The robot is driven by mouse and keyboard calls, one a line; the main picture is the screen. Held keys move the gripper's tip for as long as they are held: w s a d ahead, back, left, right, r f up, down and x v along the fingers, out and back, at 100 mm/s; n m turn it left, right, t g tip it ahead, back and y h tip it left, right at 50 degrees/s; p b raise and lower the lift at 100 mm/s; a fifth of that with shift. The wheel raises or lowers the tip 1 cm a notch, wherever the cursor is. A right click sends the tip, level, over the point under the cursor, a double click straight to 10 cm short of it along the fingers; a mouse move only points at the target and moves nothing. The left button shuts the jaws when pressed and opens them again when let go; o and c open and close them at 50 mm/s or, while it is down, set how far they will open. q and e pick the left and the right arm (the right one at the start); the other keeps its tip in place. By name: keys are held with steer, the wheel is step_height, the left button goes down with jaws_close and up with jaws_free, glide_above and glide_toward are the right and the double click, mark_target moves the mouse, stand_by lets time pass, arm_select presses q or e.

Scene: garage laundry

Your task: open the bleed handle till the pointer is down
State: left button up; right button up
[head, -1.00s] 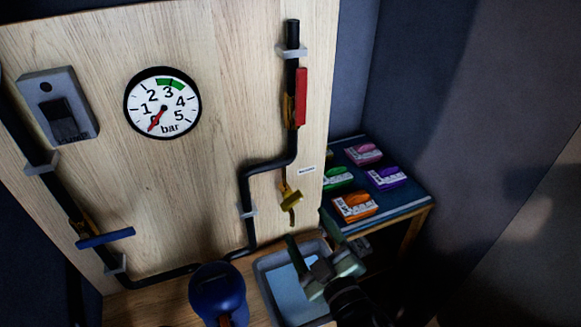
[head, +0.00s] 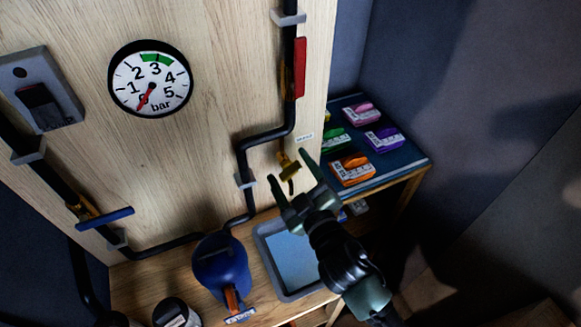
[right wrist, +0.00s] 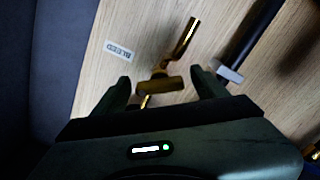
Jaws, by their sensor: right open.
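The yellow bleed handle (head: 290,171) sits on a short brass fitting low on the wooden board, beside a small white label. In the right wrist view the handle (right wrist: 160,84) lies crosswise between the fingertips, below the brass spout, and the label reads BLEED. My right gripper (head: 291,168) is open, its fingers on either side of the handle; contact cannot be told. The round pressure gauge (head: 150,78) has a red pointer aimed down-left, at the low end of the scale near 0; a green band marks about 3. My left gripper is out of view.
A grey tray (head: 262,262) stands under the bleed fitting. A blue vessel (head: 221,262) is left of it. A red handle (head: 300,67) and a blue handle (head: 107,218) sit on black pipes. A side table (head: 397,166) holds several coloured boxes.

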mark_target(293, 176)
steer(key=shift+c, duration=0.3)
steer(key=c, duration=1.3)
steer(key=shift+n, duration=0.7)
steer(key=o, duration=1.4)
steer(key=shift+c, duration=0.2)
steer(key=b+v, duration=0.1)
steer(key=v, duration=0.5)
steer(key=shift+s+d+f+b, duration=0.1)
steer(key=shift+s+f+b, duration=0.05)
steer(key=shift+s+b, duration=0.15)
steer(key=shift+s+d, duration=0.2)
steer(key=shift+s, duration=0.25)
